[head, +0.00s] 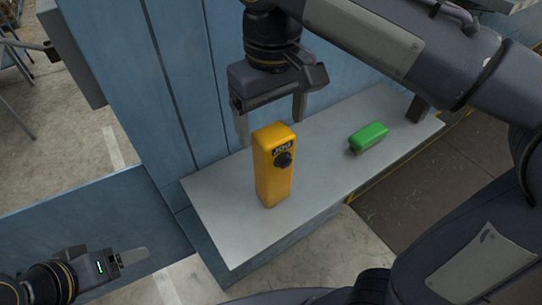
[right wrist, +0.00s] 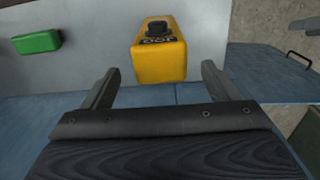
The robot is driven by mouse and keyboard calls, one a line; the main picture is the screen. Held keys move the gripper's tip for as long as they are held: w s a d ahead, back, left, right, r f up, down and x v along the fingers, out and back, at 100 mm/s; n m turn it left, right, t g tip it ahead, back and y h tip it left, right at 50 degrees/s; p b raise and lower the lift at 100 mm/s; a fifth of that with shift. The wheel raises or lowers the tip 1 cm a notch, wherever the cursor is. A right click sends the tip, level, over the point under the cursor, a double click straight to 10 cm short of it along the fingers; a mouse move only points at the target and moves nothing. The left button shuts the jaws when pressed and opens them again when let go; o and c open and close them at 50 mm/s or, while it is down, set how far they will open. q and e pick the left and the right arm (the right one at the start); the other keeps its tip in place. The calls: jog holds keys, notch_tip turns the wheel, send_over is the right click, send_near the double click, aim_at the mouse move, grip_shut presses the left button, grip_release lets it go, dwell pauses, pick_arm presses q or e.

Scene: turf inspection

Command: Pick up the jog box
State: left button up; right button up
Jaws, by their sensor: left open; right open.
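The jog box (head: 273,172) is a yellow upright box with a black knob and a "JOG" label. It stands on a light grey shelf (head: 225,216) in the head view. It also shows in the right wrist view (right wrist: 160,58), ahead of the fingers and roughly between them. My right gripper (head: 271,122) is open, with its fingers pointing down above and behind the box; the fingers look apart from it. It also shows in the right wrist view (right wrist: 160,84). My left gripper (head: 130,259) is low at the left, away from the shelf; its fingers are seen side-on.
A green block (head: 368,137) lies on the shelf to the right of the jog box; it also shows in the right wrist view (right wrist: 37,41). A blue panel wall (head: 190,75) rises behind the shelf. The shelf between the box and the green block is clear.

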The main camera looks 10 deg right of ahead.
aim_at(273, 169)
jog(key=shift+s+f, duration=0.2)
jog(key=shift+f, duration=2.6)
jog(key=c, duration=1.7)
